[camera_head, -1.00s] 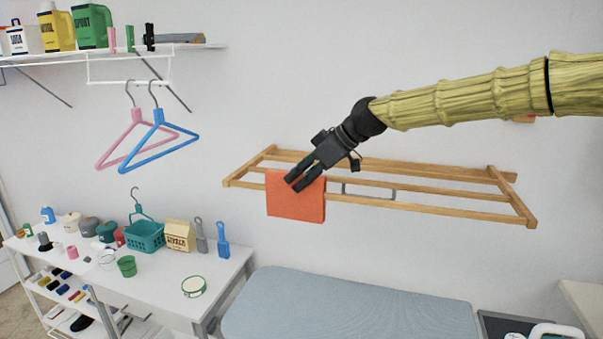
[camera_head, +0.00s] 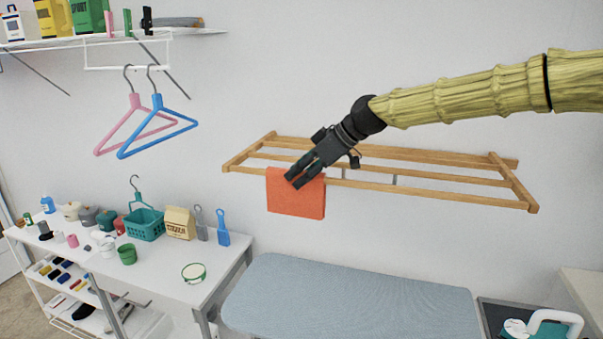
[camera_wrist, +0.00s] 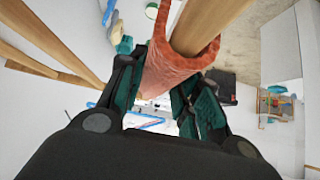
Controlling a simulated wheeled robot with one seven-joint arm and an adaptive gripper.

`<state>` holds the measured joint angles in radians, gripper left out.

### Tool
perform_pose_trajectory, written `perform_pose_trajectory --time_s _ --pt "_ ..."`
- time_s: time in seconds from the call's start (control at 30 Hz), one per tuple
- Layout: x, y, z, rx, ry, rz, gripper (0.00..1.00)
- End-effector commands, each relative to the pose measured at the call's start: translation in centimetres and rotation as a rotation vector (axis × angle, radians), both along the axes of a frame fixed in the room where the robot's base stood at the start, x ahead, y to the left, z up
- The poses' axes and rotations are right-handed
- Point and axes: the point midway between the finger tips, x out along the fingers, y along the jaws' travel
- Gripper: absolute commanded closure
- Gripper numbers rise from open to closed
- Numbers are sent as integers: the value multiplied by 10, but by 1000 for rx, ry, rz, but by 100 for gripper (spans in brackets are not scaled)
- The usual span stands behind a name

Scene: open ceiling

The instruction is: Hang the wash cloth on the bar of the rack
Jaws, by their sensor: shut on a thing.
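The orange-red wash cloth (camera_head: 296,199) hangs at the left part of the front bar of the wooden rack (camera_head: 440,198) on the wall. In the wrist view the cloth (camera_wrist: 178,66) curves around the end of a wooden bar (camera_wrist: 208,22), which lies inside its fold. My gripper (camera_head: 294,182) is at the cloth's top edge, at the bar. In the wrist view its dark fingers (camera_wrist: 160,92) stand on both sides of the cloth and are shut on it. The exact contact of the fingertips is partly hidden by the cloth.
A pink hanger (camera_head: 128,125) and a blue hanger (camera_head: 157,128) hang left of the rack under a shelf. An ironing board (camera_head: 350,300) stands below. A white table (camera_head: 165,270) with a teal basket (camera_head: 145,224) is at the lower left. The rack's right part is bare.

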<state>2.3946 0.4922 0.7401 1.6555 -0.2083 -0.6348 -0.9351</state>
Motion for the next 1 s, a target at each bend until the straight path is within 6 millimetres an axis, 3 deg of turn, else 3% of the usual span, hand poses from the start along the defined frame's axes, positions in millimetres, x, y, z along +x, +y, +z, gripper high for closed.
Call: perform_pose_trajectory --time_s 0.03,0.17,0.57,1.0 --pt "0 0 0 0 0 0 63" --pt "0 0 0 0 0 0 42" --pt "-1 -3 3 1 -1 -1 42" --pt "-16 -50 53 1 -2 -1 42"
